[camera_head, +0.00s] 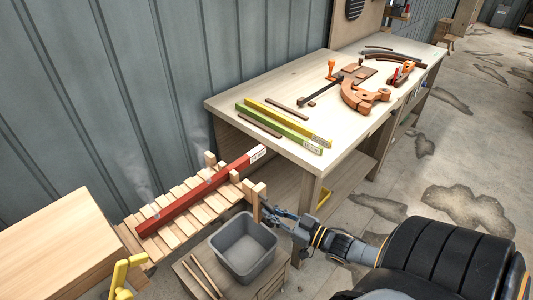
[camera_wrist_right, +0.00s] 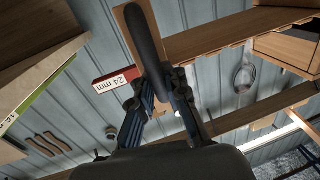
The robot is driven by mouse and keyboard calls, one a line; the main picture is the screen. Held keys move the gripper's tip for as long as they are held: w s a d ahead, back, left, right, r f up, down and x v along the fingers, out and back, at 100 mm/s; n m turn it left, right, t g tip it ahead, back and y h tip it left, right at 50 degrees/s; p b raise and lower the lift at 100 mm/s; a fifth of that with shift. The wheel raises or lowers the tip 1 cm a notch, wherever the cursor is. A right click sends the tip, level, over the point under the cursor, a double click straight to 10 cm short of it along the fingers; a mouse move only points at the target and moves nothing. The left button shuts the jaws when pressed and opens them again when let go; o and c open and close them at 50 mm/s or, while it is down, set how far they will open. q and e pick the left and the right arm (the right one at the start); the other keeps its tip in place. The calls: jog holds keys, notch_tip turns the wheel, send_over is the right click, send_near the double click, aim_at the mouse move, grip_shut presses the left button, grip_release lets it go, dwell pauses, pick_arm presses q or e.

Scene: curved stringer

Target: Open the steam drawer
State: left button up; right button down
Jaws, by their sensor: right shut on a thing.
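The steam drawer (camera_head: 190,208) is a slatted wooden rack reaching out to the right from the pale wooden steam box (camera_head: 60,245). A long red strip (camera_head: 195,194) lies on its slats, and steam rises over it. A wooden end piece (camera_head: 257,201) stands at the drawer's right end. My right gripper (camera_head: 269,210) is at this end piece. In the right wrist view, my right gripper (camera_wrist_right: 167,75) is shut on a dark handle (camera_wrist_right: 148,42) in front of the wooden end piece (camera_wrist_right: 128,28). The red strip's end (camera_wrist_right: 117,78) reads "24 mm". My left gripper is not in view.
A grey bin (camera_head: 243,248) stands on a low wooden stand (camera_head: 190,277) just below the drawer end. A workbench (camera_head: 225,103) with green and yellow strips and clamps stands behind. A yellow part (camera_head: 125,275) shows by the steam box. Open floor (camera_head: 435,175) lies at the right.

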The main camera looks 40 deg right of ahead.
jog(key=shift+s+f, duration=0.2)
jog(key=shift+f, duration=0.1)
jog(key=c, duration=1.3)
grip_release()
jog(key=shift+d, duration=0.1)
jog(key=shift+c, duration=0.2)
jog(key=shift+s+r, duration=0.1)
jog(key=shift+r, duration=0.1)
jog(key=v, duration=1.2)
